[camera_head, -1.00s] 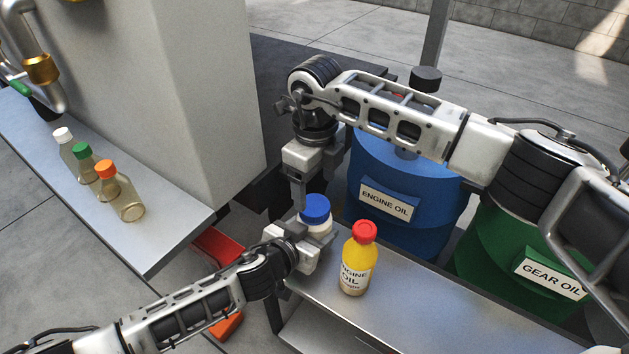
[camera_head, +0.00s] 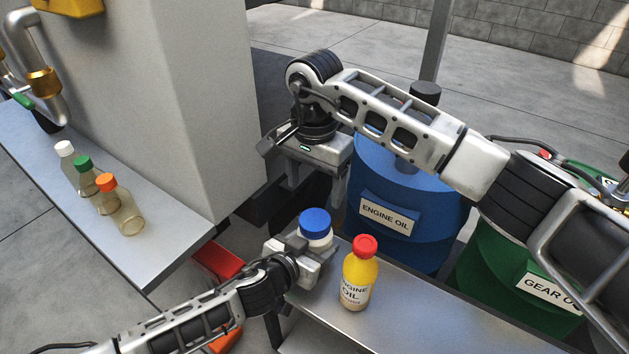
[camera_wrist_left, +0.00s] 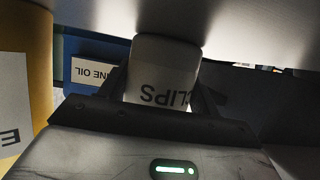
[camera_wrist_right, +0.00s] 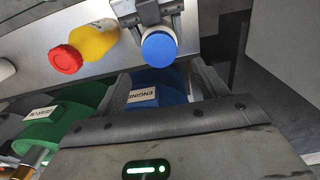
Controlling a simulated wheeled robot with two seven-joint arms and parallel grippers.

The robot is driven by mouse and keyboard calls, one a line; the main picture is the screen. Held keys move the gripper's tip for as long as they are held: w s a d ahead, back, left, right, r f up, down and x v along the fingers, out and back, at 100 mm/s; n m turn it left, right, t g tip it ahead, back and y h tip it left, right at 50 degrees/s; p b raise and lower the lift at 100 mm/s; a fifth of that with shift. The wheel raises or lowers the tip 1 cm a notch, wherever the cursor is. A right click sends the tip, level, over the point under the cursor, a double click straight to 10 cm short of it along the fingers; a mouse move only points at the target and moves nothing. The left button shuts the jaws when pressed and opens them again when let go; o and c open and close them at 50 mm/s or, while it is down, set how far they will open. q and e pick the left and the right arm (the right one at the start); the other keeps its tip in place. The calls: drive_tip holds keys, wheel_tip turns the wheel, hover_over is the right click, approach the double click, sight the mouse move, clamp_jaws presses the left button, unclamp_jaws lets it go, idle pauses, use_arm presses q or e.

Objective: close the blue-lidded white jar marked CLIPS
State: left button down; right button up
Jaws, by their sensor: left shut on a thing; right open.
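The white jar (camera_head: 320,243) with its blue lid (camera_head: 316,222) stands upright at the left end of the metal shelf. The lid sits on top of the jar; I cannot tell how tight it is. My left gripper (camera_head: 309,250) is shut on the jar's body from the left. The left wrist view shows the jar (camera_wrist_left: 163,70) between the fingers, with CLIPS upside down. My right gripper (camera_head: 315,190) is open and empty above and just behind the lid, pointing down. The right wrist view shows the blue lid (camera_wrist_right: 159,48) beyond its spread fingers.
A yellow ENGINE OIL bottle (camera_head: 358,280) with a red cap stands close to the jar's right. Blue (camera_head: 385,235) and green (camera_head: 500,270) drums stand behind the shelf. Several small bottles (camera_head: 108,196) stand on the left ledge. The shelf is clear right of the yellow bottle.

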sight(315, 218)
drive_tip(key=shift+f, duration=0.1)
drive_tip(key=shift+f, duration=3.95)
